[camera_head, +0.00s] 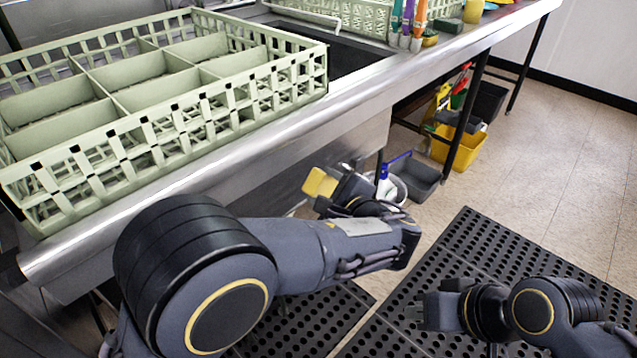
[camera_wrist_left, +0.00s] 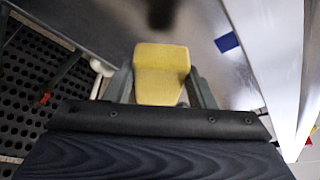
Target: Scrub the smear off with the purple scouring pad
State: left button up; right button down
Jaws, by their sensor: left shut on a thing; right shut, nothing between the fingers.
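My left gripper (camera_head: 330,190) is shut on a yellow block (camera_head: 320,183), which looks like a sponge, in front of the sink's steel front panel. In the left wrist view the yellow block (camera_wrist_left: 161,75) sits between the two fingers. A dark blurred patch (camera_wrist_left: 160,12) shows on the grey steel surface beyond it; it may be the smear. Whether the block touches the steel I cannot tell. I make out no purple scouring pad in either view. My right gripper (camera_head: 425,311) is shut and empty above the black mat.
A pale green dish rack (camera_head: 170,123) stands on the steel counter. Grey (camera_head: 417,180) and yellow (camera_head: 457,148) buckets stand below. A small blue square (camera_wrist_left: 227,42) shows on the steel.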

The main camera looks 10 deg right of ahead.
pick_arm(q)
jog(key=shift+s+d, duration=0.45)
jog(key=shift+s, duration=0.2)
jog(key=shift+s+d, duration=0.45)
jog(key=shift+s, duration=0.15)
